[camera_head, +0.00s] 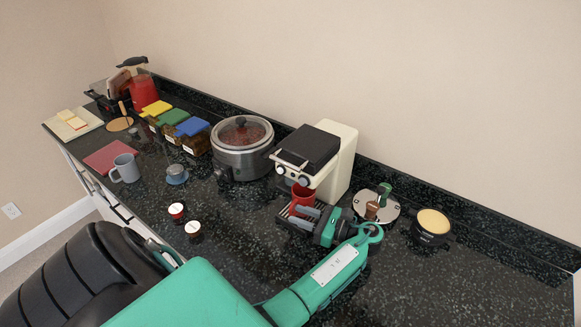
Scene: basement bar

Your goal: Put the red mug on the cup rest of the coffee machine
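The red mug (303,196) is at the front of the cream and black coffee machine (325,158), under its front and over the slatted cup rest (288,213). I cannot tell whether its base touches the slats. My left gripper (303,217) reaches in from the front right, its two grey fingers just in front of the mug and low over the cup rest. The fingers hide the mug's lower near side, and no handle shows. I cannot tell whether they grip the mug. My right gripper is not in view.
A slow cooker (242,161) stands left of the machine. A round metal plate (365,203) and a black pan with yellow contents (432,223) are right of it. Two small jars (193,229) and a grey mug (125,168) are left. The right counter end is clear.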

